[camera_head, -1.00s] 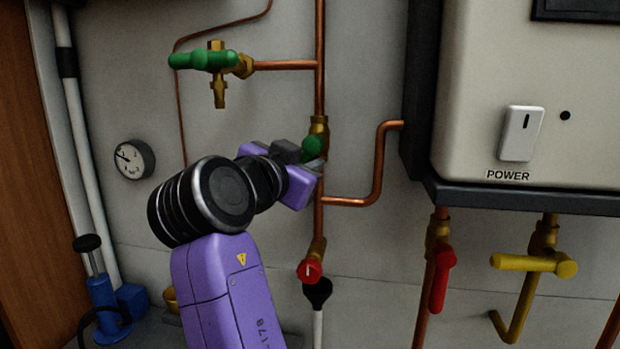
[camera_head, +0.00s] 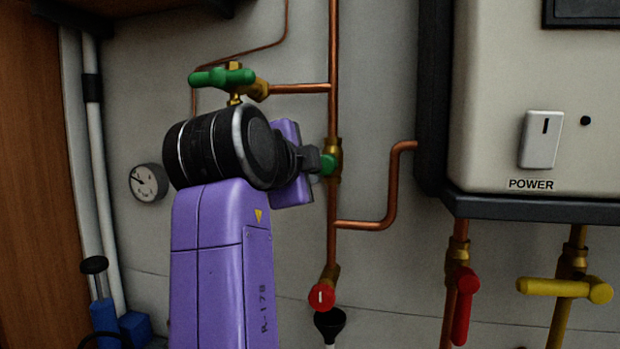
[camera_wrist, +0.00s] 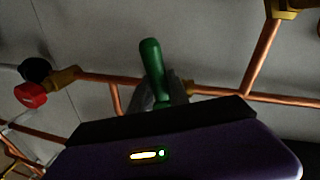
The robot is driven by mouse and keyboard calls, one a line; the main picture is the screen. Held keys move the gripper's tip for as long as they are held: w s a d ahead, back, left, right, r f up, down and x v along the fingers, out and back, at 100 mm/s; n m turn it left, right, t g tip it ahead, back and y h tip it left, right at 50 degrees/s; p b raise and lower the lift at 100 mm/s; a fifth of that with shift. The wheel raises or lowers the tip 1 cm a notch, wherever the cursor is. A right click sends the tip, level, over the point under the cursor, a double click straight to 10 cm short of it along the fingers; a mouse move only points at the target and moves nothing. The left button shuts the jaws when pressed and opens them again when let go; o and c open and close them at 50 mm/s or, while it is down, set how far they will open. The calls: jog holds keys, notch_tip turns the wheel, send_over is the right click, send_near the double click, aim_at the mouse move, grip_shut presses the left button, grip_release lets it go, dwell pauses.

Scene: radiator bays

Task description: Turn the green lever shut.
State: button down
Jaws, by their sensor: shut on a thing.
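The green lever (camera_head: 328,165) sits on a brass valve (camera_head: 335,150) in the vertical copper pipe. In the head view only its end shows, beside my gripper (camera_head: 312,162). In the wrist view the green lever (camera_wrist: 152,62) sticks up between my grey fingers (camera_wrist: 158,95). It lies roughly across the pipe line there. My gripper is shut on it. My purple and black arm hides part of the wall to the left of the valve.
A green tap handle (camera_head: 222,77) is on a side pipe at upper left. A red knob (camera_head: 321,297) is below the valve. A white boiler (camera_head: 490,100), a red lever (camera_head: 463,305) and a yellow lever (camera_head: 565,288) are on the right. A gauge (camera_head: 148,183) is on the left.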

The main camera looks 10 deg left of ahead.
jog(key=shift+a+r+m+y, duration=0.1)
jog(key=shift+r+m+y, duration=0.1)
jog(key=shift+m, duration=0.4)
jog(key=shift+r+m+y, duration=0.15)
jog(key=shift+m+y, duration=0.05)
jog(key=shift+m, duration=0.4)
jog(key=c, duration=1.3)
grip_release()
jog(key=shift+r, duration=0.1)
jog(key=shift+o, duration=0.2)
jog(key=shift+s, duration=0.1)
jog(key=s+r+b, duration=0.1)
jog(key=s, duration=0.6)
jog(key=shift+s+r, duration=0.25)
jog(key=shift+a, duration=0.1)
